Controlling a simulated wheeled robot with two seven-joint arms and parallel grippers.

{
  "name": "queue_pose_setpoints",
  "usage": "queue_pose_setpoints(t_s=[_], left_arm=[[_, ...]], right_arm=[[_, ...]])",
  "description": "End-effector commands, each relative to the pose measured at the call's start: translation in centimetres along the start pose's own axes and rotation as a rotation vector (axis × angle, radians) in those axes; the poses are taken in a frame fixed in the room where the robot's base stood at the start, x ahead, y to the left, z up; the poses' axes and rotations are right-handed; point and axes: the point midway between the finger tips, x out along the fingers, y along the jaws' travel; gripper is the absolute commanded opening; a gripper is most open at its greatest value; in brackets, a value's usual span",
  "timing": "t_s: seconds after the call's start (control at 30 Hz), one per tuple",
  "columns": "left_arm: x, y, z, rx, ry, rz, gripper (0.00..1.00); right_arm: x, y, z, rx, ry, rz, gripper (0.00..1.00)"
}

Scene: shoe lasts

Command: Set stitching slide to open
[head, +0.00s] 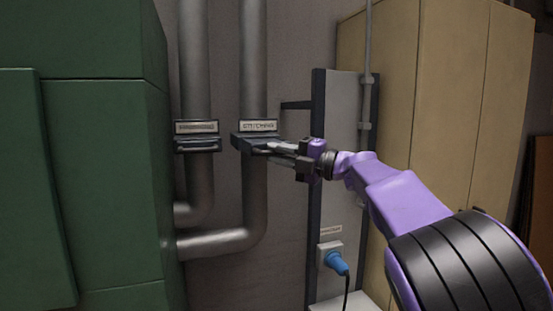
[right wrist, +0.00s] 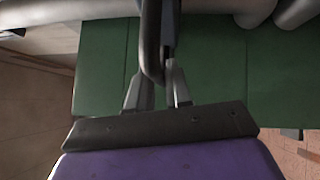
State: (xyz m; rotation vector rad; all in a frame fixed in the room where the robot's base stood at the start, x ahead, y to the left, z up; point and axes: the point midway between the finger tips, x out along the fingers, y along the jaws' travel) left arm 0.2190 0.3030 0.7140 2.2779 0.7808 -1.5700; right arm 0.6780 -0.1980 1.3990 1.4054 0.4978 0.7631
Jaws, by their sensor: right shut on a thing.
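The stitching slide (head: 243,141) is a dark plate across the right-hand grey pipe (head: 254,60), under a white label reading "STITCHING" (head: 258,126). It sticks out toward me more than the neighbouring slide (head: 197,145) on the left pipe. My right gripper (head: 272,151) reaches in from the right and is shut on the front of the stitching slide. In the right wrist view its two fingers (right wrist: 158,92) sit on either side of a dark handle-like part, with the exact contact partly hidden. My left gripper is not in view.
A large green cabinet (head: 70,180) stands on the left, close to the pipes. A dark-edged grey panel (head: 339,100) with a blue plug (head: 337,263) in a socket is on the right. A tan cabinet (head: 440,100) stands behind my right arm.

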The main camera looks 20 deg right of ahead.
Motion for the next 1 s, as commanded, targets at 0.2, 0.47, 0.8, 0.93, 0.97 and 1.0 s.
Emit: queue_pose_setpoints(t_s=[0.2,0.47,0.8,0.93,0.97,1.0], left_arm=[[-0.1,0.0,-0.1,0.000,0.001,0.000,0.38],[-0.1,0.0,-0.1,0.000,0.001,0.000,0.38],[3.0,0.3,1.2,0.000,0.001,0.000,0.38],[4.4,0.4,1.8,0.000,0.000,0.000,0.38],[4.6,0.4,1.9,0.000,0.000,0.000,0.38],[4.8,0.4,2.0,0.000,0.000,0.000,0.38]], right_arm=[[0.5,0.0,-0.1,0.000,0.004,0.001,0.22],[0.7,0.1,-0.2,0.000,0.007,0.002,0.38],[-4.4,-0.6,-0.1,-0.001,0.000,0.005,0.38],[-7.5,-0.5,-0.1,0.000,0.001,0.006,0.38],[-8.0,-0.5,-0.1,0.000,0.001,0.005,0.38],[-8.7,-0.4,0.0,0.000,0.002,0.005,0.38]])
